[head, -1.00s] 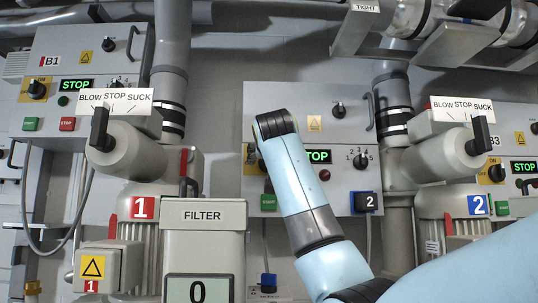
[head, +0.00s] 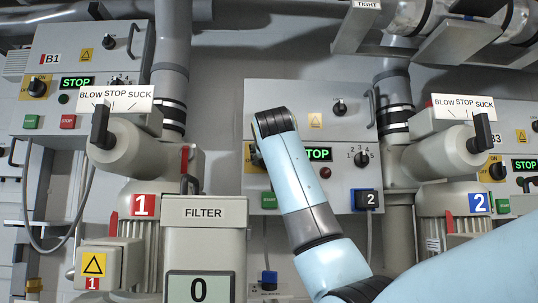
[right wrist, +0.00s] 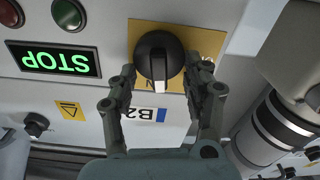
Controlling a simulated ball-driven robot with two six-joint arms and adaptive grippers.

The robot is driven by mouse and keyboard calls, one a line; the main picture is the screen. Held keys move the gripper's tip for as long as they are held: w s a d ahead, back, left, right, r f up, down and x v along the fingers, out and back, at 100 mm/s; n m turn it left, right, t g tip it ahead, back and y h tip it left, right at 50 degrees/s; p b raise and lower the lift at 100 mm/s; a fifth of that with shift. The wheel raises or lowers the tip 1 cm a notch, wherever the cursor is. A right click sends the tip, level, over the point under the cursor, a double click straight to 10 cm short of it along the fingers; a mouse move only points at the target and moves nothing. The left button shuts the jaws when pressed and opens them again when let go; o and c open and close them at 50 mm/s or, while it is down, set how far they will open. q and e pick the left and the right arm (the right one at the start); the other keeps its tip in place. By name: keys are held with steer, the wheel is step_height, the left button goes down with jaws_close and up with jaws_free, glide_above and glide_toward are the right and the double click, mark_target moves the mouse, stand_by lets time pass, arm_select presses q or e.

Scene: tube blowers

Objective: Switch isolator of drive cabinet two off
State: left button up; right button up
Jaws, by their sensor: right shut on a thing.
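Drive cabinet two (head: 290,100) is the grey box in the middle of the head view, with its green STOP display (head: 318,155). My right arm covers its isolator there, leaving only an edge of the yellow plate (head: 248,160) visible. In the right wrist view, which is upside down, the black isolator knob (right wrist: 158,42) sits on its yellow plate (right wrist: 205,42) near the B2 label (right wrist: 150,115). The knob's white mark points down towards that label. My right gripper (right wrist: 159,70) is shut on the knob, one finger on each side. My left gripper is not in view.
Cabinet B1 (head: 52,105) is at the left and cabinet B3 (head: 520,140) at the right. The filter box (head: 205,240) and blower one (head: 125,215) stand in front at the left. Blower two (head: 440,205) and its pipe (head: 393,110) stand right of cabinet two.

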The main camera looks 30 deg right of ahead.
steer(key=shift+w+a+f+n, duration=0.1)
steer(key=shift+a+f+n, duration=0.1)
steer(key=shift+n, duration=2.45)
steer(key=shift+w+a+f+n, duration=0.1)
steer(key=shift+f+n, duration=0.1)
steer(key=shift+n, duration=2.4)
steer(key=shift+w+a+f+n, duration=0.1)
steer(key=shift+a+f+n, duration=0.1)
steer(key=shift+n, duration=2.45)
steer(key=o, duration=1.1)
steer(key=shift+o, duration=0.2)
steer(key=shift+f, duration=0.1)
steer(key=v, duration=1.2)
